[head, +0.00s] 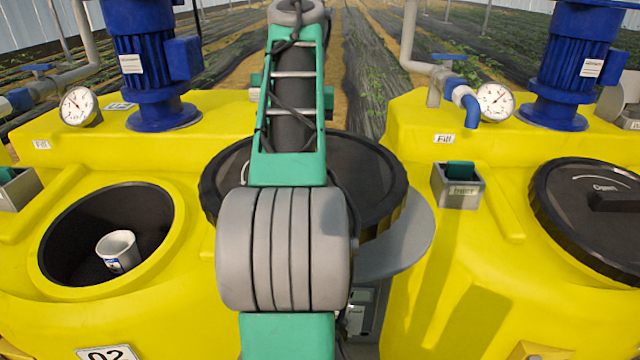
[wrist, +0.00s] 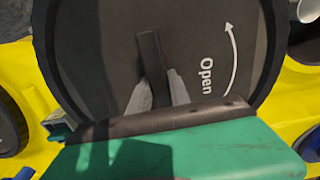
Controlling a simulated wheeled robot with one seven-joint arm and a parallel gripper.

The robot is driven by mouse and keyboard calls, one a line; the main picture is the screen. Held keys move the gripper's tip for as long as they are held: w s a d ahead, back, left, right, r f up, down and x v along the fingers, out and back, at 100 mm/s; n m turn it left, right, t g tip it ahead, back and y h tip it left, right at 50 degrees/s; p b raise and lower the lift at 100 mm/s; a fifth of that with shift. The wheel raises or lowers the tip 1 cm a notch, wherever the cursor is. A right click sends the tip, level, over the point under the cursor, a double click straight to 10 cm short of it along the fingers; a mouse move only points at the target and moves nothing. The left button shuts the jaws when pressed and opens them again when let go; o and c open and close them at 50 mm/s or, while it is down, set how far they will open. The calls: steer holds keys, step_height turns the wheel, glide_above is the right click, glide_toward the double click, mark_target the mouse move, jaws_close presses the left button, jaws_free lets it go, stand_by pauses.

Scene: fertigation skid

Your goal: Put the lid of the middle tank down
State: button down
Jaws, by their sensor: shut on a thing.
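The black lid (head: 375,185) is off its tank and shows behind my arm in the head view. It also fills much of the wrist view (wrist: 100,60), with "Open" and a curved arrow on top. My gripper (wrist: 160,88) is shut on the lid's bar handle (wrist: 150,60), one grey finger on each side. The yellow tank marked 02 (head: 195,235), at left in the head view, has an uncovered round opening. A round grey plate (head: 415,240) lies partly under the lid, in the gap between tanks. I cannot tell whether the lid touches it.
A white cup (head: 118,250) sits inside the open tank. The right tank (head: 450,290) wears its own black lid (head: 590,205). Blue motors (head: 150,60), gauges (head: 79,105) and pipes stand behind. A small grey box (head: 458,190) sits on the right tank.

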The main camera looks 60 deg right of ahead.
steer(key=d+f, duration=0.1)
steer(key=s+d+f, duration=0.1)
steer(key=f, duration=0.1)
steer(key=shift+d+f, duration=0.1)
steer(key=shift+d, duration=0.15)
steer(key=f, duration=0.1)
steer(key=d+f, duration=0.1)
steer(key=f, duration=0.2)
steer(key=shift+s+d+f, duration=0.15)
steer(key=shift+d+f, duration=0.15)
steer(key=shift+d, duration=0.05)
steer(key=shift+a+f, duration=0.15)
steer(key=shift+f, duration=0.1)
steer(key=c, duration=1.6)
jaws_free()
steer(key=shift+f, duration=0.15)
steer(key=o, duration=0.4)
steer(key=shift+r, duration=3.9)
